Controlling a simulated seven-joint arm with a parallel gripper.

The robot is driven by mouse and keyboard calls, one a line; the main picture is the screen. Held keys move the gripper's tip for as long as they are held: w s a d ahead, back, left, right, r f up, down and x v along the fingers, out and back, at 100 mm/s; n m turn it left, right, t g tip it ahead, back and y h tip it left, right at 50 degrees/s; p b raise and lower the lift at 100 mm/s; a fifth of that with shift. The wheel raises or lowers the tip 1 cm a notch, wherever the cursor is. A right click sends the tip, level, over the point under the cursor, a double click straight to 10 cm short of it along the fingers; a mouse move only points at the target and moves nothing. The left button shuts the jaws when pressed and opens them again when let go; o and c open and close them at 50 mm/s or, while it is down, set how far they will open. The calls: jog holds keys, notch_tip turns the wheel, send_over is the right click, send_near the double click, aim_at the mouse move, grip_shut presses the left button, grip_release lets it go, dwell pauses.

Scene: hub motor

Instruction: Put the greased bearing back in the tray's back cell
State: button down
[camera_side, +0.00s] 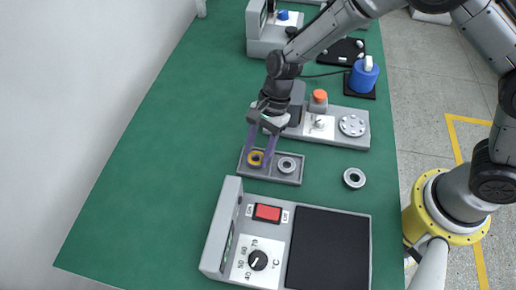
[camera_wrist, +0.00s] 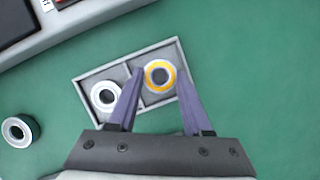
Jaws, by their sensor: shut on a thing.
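The greased bearing, a ring with a yellow-orange band (camera_side: 256,158), is at the left cell of the grey two-cell tray (camera_side: 270,179) in the side view. In the wrist view the greased bearing (camera_wrist: 160,77) lies within the outline of the tray's right cell. My gripper (camera_side: 261,154) points down with its purple fingers on either side of it, shut on it. The fingers also show in the wrist view (camera_wrist: 160,72). I cannot tell whether the bearing touches the cell floor. A plain grey bearing (camera_side: 287,165) sits in the other cell.
Another bearing (camera_side: 354,178) lies on the green mat right of the tray. A heater unit with a red switch and black plate (camera_side: 328,248) stands in front. The mat left of the tray is clear.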

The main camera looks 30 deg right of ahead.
jog(key=shift+f, duration=0.15)
jog(key=shift+c, duration=1.2)
grip_release()
jog(key=v, duration=1.4)
jog(key=shift+a, duration=0.1)
